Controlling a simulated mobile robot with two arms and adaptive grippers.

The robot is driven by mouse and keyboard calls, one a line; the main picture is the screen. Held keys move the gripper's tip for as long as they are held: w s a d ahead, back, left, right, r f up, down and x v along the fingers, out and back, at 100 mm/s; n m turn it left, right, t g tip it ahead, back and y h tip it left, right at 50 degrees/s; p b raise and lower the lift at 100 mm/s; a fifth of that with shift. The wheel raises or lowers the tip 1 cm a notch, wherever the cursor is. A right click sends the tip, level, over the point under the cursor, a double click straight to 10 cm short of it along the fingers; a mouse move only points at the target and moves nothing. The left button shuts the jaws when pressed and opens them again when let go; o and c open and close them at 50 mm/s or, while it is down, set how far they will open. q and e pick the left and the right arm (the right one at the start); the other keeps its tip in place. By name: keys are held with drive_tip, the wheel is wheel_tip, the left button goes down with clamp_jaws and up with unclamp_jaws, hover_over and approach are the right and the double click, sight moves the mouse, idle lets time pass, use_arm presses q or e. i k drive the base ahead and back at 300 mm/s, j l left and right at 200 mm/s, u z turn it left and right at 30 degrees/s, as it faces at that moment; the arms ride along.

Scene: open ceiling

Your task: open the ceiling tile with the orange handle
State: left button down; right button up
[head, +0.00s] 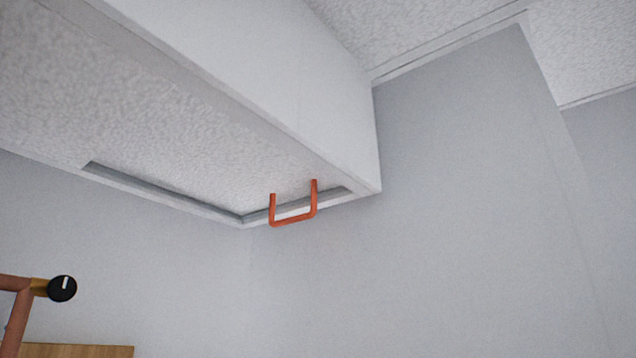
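The ceiling tile (170,125) is a white, speckled panel on the underside of a lowered ceiling box at the upper left. A grey recessed frame edge shows along its near and right sides. The orange handle (293,218) is a U-shaped bar that hangs from the tile near its right end. The tile appears to lie level in its frame. Neither of my grippers is in the head view, and nothing touches the handle.
The white side of the ceiling box (290,70) drops beside the tile. Copper pipe with a black knob (62,288) stands at the lower left, above a wooden top edge (80,351). Plain grey wall (450,200) fills the right, and the space below the handle looks clear.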

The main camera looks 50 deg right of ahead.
sight(182, 144)
drive_tip(key=z, duration=1)
